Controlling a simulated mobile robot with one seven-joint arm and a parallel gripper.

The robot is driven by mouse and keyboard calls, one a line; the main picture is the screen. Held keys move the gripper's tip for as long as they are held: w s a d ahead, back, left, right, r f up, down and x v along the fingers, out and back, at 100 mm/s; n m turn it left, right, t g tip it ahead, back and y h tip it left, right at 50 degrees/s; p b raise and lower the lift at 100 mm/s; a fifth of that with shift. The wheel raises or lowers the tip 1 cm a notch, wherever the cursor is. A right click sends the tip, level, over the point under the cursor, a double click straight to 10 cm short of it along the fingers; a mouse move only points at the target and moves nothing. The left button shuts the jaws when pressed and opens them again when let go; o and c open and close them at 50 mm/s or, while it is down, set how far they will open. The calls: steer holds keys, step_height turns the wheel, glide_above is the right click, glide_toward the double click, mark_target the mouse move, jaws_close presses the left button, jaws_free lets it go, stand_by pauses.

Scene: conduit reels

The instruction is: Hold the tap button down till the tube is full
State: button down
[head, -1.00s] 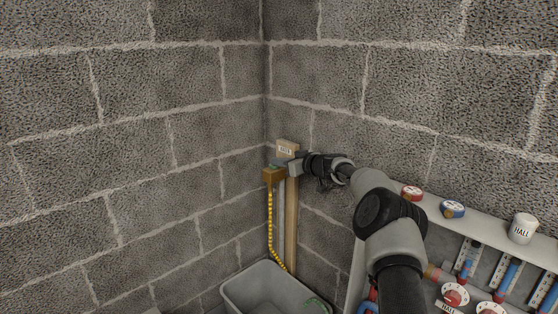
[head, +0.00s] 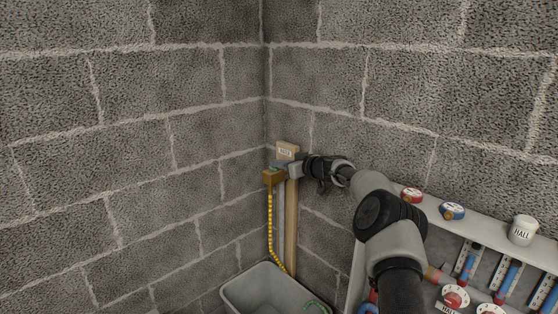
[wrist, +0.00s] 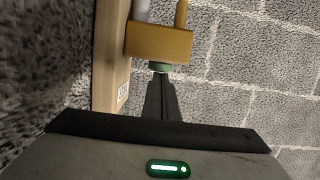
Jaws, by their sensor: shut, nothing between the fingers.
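The brass-coloured tap block (head: 270,178) is on a wooden post (head: 292,225) in the room corner; it also shows in the wrist view (wrist: 160,42). The green tap button (wrist: 159,67) sticks out of the block, straight in front of my fingertips. My gripper (wrist: 159,78) is shut with nothing held, its tips at the button; I cannot tell whether they press it. In the head view my gripper (head: 284,168) is at the top of the block. A pale grey tube (head: 281,215) runs down from the block. Its fill level cannot be made out.
A yellow hose (head: 270,225) hangs from the block towards a grey tub (head: 240,291) below. A shelf on the right holds a red-topped item (head: 412,195), a blue-topped item (head: 453,210) and a white HALL cup (head: 522,230). Block walls close in the corner.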

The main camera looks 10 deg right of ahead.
steer(key=shift+s+f, duration=0.1)
steer(key=shift+f, duration=0.4)
stand_by(0.4)
steer(key=s+d+r+b, duration=0.2)
steer(key=s+d+r, duration=0.3)
steer(key=s+r, duration=0.2)
steer(key=shift+s+d+r+b, duration=0.2)
steer(key=shift+s+b, duration=0.15)
steer(key=shift+s, duration=0.1)
